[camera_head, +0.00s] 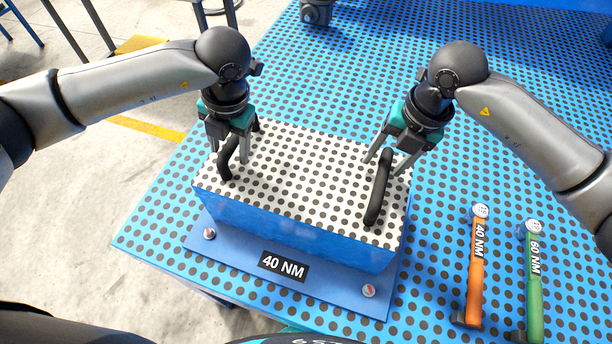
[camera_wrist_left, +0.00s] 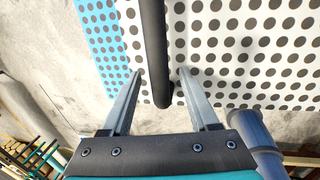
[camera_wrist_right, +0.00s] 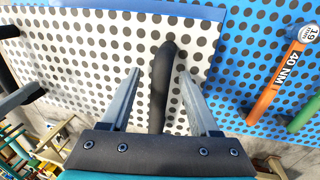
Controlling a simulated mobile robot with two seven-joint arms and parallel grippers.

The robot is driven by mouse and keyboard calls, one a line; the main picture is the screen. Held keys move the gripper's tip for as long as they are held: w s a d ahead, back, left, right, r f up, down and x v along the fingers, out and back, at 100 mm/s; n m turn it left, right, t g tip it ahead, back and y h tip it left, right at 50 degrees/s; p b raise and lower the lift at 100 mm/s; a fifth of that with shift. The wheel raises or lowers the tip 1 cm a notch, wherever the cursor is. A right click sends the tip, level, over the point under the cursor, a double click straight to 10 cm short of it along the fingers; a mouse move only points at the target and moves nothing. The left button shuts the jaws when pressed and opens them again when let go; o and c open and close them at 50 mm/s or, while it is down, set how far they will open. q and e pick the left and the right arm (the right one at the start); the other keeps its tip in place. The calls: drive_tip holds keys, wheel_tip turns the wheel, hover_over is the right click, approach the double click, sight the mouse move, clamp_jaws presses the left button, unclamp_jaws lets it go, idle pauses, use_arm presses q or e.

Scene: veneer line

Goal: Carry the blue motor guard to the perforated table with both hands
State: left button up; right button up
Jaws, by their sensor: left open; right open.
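The blue motor guard (camera_head: 300,230) is a box with a white, black-dotted top and a blue flange with a "40 NM" label. It sits on the blue perforated table (camera_head: 160,235). Two black bar handles stand on its top, the left handle (camera_head: 225,163) and the right handle (camera_head: 376,195). My left gripper (camera_head: 230,155) is open, its fingers on either side of the left handle; the left wrist view shows the bar between them (camera_wrist_left: 155,85). My right gripper (camera_head: 388,165) is open, its fingers either side of the right handle, also between them in the right wrist view (camera_wrist_right: 160,90).
An orange wrench marked 40 NM (camera_head: 476,270) and a green wrench marked 60 NM (camera_head: 534,285) lie on the table right of the guard. A grey fixture (camera_head: 317,12) stands at the far edge. The table behind the guard is clear.

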use_arm(q)
drive_tip(key=shift+a+f, duration=0.1)
drive_tip(key=shift+f, duration=0.15)
use_arm(e)
drive_tip(key=shift+f, duration=0.25)
use_arm(q)
drive_tip(key=shift+c, duration=0.3)
use_arm(e)
drive_tip(key=shift+c, duration=0.3)
use_arm(q)
clamp_jaws()
use_arm(e)
clamp_jaws()
use_arm(q)
drive_tip(key=shift+r, duration=0.1)
use_arm(e)
drive_tip(key=shift+r, duration=0.1)
